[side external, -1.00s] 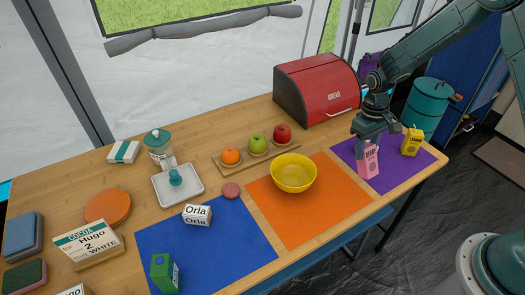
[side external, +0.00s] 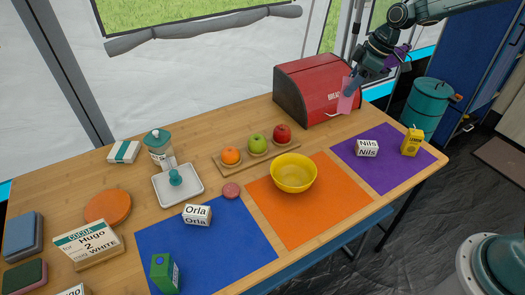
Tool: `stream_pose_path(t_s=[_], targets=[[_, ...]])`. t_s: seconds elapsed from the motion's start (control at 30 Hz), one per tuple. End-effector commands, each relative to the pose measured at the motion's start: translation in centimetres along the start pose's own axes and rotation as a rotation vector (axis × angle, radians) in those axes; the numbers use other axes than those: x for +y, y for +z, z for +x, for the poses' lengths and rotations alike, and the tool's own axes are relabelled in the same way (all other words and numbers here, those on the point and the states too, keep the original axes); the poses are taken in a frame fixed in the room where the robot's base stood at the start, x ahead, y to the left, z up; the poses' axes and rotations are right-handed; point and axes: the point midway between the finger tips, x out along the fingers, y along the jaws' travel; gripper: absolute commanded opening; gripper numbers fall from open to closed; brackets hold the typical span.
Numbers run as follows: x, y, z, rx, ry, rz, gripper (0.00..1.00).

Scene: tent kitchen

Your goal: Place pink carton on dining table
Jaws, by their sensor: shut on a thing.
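The pink carton (side external: 346,100) is held in the air by my gripper (side external: 352,84), tilted, in front of the red bread bin in the picture. My gripper is shut on its upper part. The dining table (side external: 130,183) is a wooden top with blue (side external: 215,248), orange (side external: 335,222) and purple (side external: 390,178) mats. The carton is well above the table's back right part and touches nothing on it that I can see.
A "Nils" name block (side external: 367,148) and a yellow lemon carton (side external: 411,142) stand on the purple mat. A yellow bowl (side external: 293,173) is on the orange mat. The red bread bin (side external: 305,92) stands behind. A green carton (side external: 164,273) and "Orla" block (side external: 197,214) are at the blue mat.

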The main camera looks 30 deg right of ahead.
Motion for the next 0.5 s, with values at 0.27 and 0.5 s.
stream_pose_path(t_s=[0.27, 0.5], targets=[[0.0, 0.4, 0.9, -0.001, -0.001, 0.002, 0.18], [-0.1, 1.8, 4.4, -0.003, -0.004, 0.004, 0.18]])
